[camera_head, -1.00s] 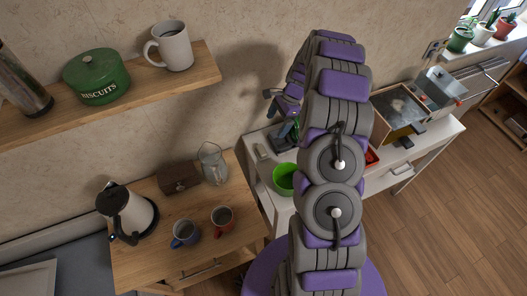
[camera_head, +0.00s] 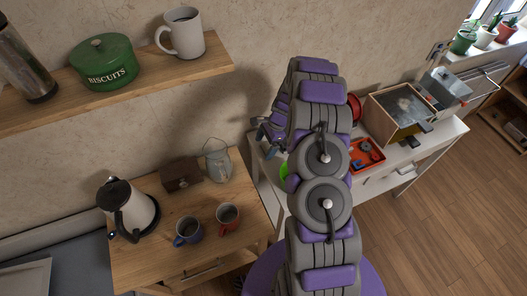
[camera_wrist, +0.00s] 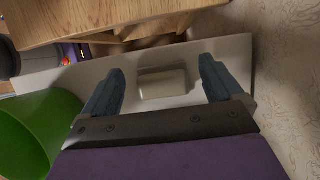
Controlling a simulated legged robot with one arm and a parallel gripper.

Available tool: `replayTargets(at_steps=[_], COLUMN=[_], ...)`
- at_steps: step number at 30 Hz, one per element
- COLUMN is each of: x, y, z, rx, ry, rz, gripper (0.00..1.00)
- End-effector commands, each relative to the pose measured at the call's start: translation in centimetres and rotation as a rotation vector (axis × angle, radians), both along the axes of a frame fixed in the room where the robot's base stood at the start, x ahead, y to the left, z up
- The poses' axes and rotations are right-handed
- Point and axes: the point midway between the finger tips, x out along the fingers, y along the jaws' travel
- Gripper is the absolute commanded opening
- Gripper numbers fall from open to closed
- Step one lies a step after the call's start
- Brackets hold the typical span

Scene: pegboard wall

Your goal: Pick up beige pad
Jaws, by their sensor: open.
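The beige pad (camera_wrist: 162,84) lies on the white table (camera_wrist: 60,82) in the wrist view. It is a small block with rounded edges, seen between the two blue-grey fingers of my gripper (camera_wrist: 162,70). The fingers are spread wide, with a visible gap on either side of the pad. I cannot tell how far they are above the table. In the head view my gripper (camera_head: 270,132) is low over the left end of the white table, and the pad is not clearly visible there.
A green bowl (camera_wrist: 30,130) stands left of my gripper in the wrist view. A wooden table (camera_head: 155,262) with a glass jug (camera_head: 217,160), mugs and a kettle (camera_head: 127,207) is beside the white table. A red tray (camera_head: 367,157) lies to the right.

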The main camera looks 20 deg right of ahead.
Motion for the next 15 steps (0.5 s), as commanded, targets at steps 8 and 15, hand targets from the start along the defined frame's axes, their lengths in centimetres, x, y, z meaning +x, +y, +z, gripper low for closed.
replayTargets(at_steps=[8, 15], x=[0.02, 0.09], y=[-0.55, 0.31], z=[-0.44, -0.26], rx=[0.005, -0.006], ry=[-0.002, -0.004], rz=[-0.004, -0.003], gripper=[0.92, 0.69])
